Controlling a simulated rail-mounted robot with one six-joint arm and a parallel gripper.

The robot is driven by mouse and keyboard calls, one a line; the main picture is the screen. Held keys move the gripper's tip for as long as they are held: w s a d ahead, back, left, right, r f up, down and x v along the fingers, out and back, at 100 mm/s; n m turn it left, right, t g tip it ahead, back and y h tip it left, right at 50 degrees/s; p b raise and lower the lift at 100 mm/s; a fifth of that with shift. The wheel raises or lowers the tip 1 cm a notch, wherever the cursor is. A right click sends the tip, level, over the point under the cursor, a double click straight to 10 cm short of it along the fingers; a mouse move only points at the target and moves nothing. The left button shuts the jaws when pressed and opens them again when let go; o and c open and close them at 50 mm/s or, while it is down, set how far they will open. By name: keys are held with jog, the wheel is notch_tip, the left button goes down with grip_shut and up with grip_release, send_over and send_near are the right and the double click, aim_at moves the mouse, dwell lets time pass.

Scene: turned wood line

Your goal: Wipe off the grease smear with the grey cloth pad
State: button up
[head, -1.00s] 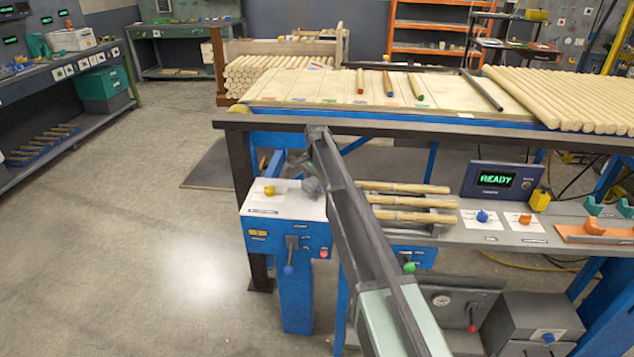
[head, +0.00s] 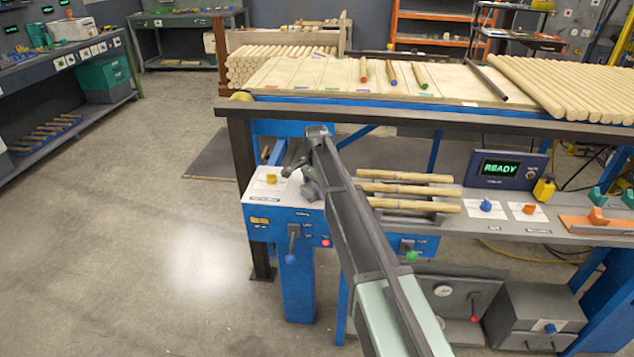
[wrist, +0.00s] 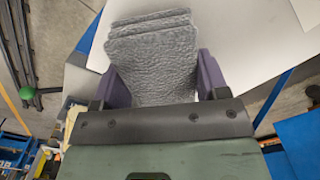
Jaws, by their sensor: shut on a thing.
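My gripper (wrist: 163,82) is shut on the grey cloth pad (wrist: 152,52), a folded, textured pad gripped between purple fingers in the wrist view. In the head view the pad (head: 311,191) is small and partly hidden by my arm. It is over or at the right part of the white top panel (head: 259,190) of the blue cabinet. The panel also shows beyond the pad in the wrist view (wrist: 235,55). I cannot tell whether the pad touches it. I cannot make out the grease smear in either view.
A yellow knob (head: 270,178) stands on the panel left of the pad. A blue-tipped lever (head: 291,245) and a red button (head: 325,241) are on the cabinet front. Wooden spindles (head: 405,190) lie to the right. A dark beam (head: 400,119) runs behind. Open floor lies left.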

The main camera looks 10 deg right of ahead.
jog(key=shift+w+d, duration=0.4)
jog(key=shift+w, duration=0.8)
jog(key=shift+w+d, duration=0.4)
jog(key=shift+w, duration=0.85)
jog(key=shift+w+d, duration=0.4)
jog(key=shift+w, duration=0.8)
notch_tip(320, 180, up, 7)
jog(key=p, duration=0.7)
jog(key=shift+r, duration=0.2)
